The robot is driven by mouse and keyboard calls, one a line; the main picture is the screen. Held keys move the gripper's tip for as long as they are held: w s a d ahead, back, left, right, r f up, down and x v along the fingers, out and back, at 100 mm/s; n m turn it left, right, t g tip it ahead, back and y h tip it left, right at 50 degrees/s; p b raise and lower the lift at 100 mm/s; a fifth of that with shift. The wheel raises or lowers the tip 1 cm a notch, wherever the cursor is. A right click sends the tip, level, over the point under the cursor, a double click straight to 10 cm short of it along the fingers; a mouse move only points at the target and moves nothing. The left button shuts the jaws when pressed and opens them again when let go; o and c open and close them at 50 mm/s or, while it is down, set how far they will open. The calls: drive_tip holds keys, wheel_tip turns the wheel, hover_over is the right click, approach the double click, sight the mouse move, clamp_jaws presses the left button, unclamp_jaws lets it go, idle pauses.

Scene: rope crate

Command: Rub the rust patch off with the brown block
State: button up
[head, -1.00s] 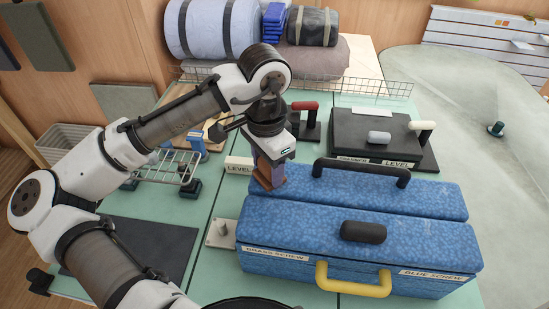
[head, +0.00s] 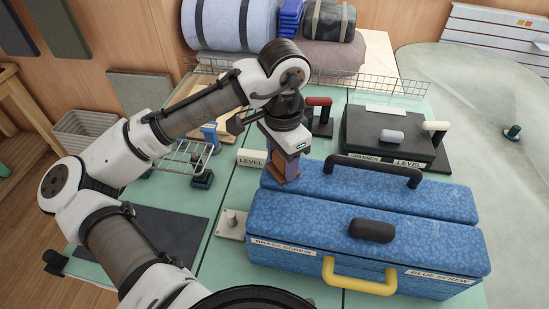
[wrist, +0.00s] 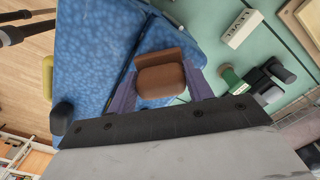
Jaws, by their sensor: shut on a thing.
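My gripper (head: 282,163) is shut on the brown block (head: 284,174), above the left end of the blue toolbox's (head: 440,205) rear lid section. In the wrist view the block (wrist: 161,76) sits between the two purple fingers, over the edge of the toolbox (wrist: 100,50). The block appears to be at or just above the lid; I cannot tell whether it touches. No rust patch can be made out in either view. The block and gripper hide the part of the lid beneath them.
The toolbox has a long black handle (head: 376,169), a black knob (head: 371,230) and a yellow front handle (head: 359,278). A metal plate with a peg (head: 231,223) lies left of it. A wire rack (head: 180,158) and a black case (head: 385,135) stand behind.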

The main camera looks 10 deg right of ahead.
drive_tip(key=shift+w+d, duration=0.2)
drive_tip(key=shift+d, duration=0.3)
drive_tip(key=shift+w+d, duration=0.15)
drive_tip(key=shift+d, duration=0.3)
drive_tip(key=shift+w+d+p, duration=0.15)
drive_tip(key=shift+d+p, duration=0.25)
drive_tip(key=shift+w+d+f+p, duration=0.1)
drive_tip(key=shift+w+d+p, duration=0.15)
drive_tip(key=shift+d, duration=0.55)
drive_tip(key=shift+w+d+p, duration=0.15)
drive_tip(key=shift+w+d, duration=0.1)
drive_tip(key=shift+d, duration=0.5)
drive_tip(key=shift+s+a, duration=0.25)
drive_tip(key=shift+a, duration=0.4)
drive_tip(key=shift+s+a, duration=0.2)
drive_tip(key=shift+a, duration=0.5)
drive_tip(key=shift+s+a, duration=0.25)
drive_tip(key=shift+a, duration=0.4)
drive_tip(key=shift+c, duration=0.3)
drive_tip(key=shift+s+a+f, duration=0.1)
drive_tip(key=shift+s+a, duration=0.15)
drive_tip(key=shift+a, duration=0.4)
drive_tip(key=shift+s+a+r, duration=0.1)
drive_tip(key=shift+s+a, duration=0.15)
drive_tip(key=shift+a, duration=0.4)
drive_tip(key=shift+s+a+f, duration=0.1)
drive_tip(key=shift+s+a, duration=0.15)
drive_tip(key=shift+a, duration=0.4)
